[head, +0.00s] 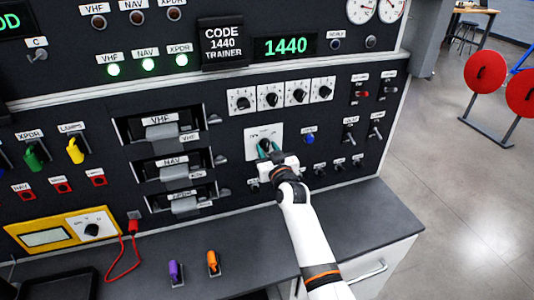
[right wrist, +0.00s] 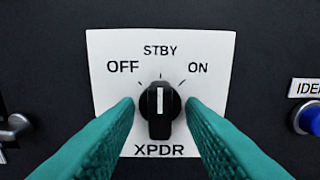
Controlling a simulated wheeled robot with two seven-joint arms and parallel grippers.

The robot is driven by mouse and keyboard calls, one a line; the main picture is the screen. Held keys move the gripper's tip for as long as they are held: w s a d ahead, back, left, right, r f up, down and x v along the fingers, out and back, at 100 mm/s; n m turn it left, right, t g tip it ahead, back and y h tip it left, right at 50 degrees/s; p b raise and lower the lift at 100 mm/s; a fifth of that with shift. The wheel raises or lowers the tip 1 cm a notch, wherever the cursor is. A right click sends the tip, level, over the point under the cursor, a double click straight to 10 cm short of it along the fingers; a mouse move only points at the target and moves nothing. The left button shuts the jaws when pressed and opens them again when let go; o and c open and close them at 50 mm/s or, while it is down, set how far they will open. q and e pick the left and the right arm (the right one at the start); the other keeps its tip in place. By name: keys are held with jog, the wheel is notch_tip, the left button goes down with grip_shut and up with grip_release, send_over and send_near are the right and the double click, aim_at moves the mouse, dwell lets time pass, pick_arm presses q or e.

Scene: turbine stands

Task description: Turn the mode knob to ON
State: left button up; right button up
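The mode knob (right wrist: 160,110) is black with a white pointer line, on a white plate (right wrist: 108,50) marked OFF, STBY, ON and XPDR. Its pointer stands straight up at STBY. In the head view the same plate (head: 250,137) is on the dark panel, with the knob partly behind my fingers. My right gripper (head: 268,149) is in front of the plate. In the right wrist view its teal fingers (right wrist: 160,106) stand on either side of the knob, with a narrow gap on each side. My left gripper is in neither view.
A blue IDENT button (right wrist: 308,120) is right of the plate. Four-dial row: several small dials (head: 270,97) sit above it. Levered modules (head: 172,160) stand to the left. Below is a dark counter (head: 350,220) with purple (head: 175,271) and orange (head: 212,261) handled items.

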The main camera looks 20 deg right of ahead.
jog(key=shift+w, duration=0.4)
dwell(0.3)
